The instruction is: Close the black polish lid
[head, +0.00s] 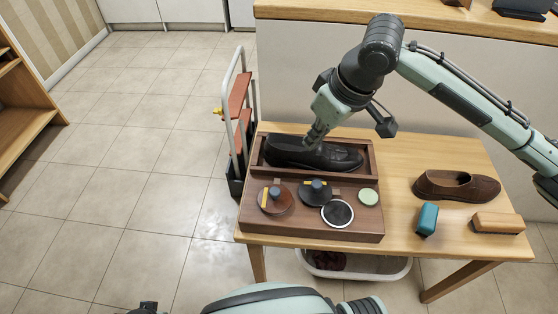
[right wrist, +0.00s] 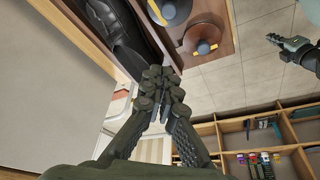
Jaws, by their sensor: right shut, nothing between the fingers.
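The black polish lid (head: 316,192) is a dark round piece with a blue-grey knob and a yellow strip, on the front of the wooden shoe-care box. It overlaps or lies close to a white-rimmed dark disc (head: 337,213); I cannot tell whether they touch. In the right wrist view the black lid (right wrist: 173,12) is partly cut off at the top. My right gripper (head: 312,143) is shut and empty, over the black shoe (head: 290,153) behind the lid. My left gripper (right wrist: 275,40) is far from the box in the right wrist view; its jaws are unclear.
A brown lid (head: 275,199) and a green disc (head: 368,196) flank the black lid on the box (head: 310,228). A brown shoe (head: 455,185), a teal item (head: 427,219) and a brush (head: 497,223) stand at the right. A cart (head: 240,105) stands left of the table.

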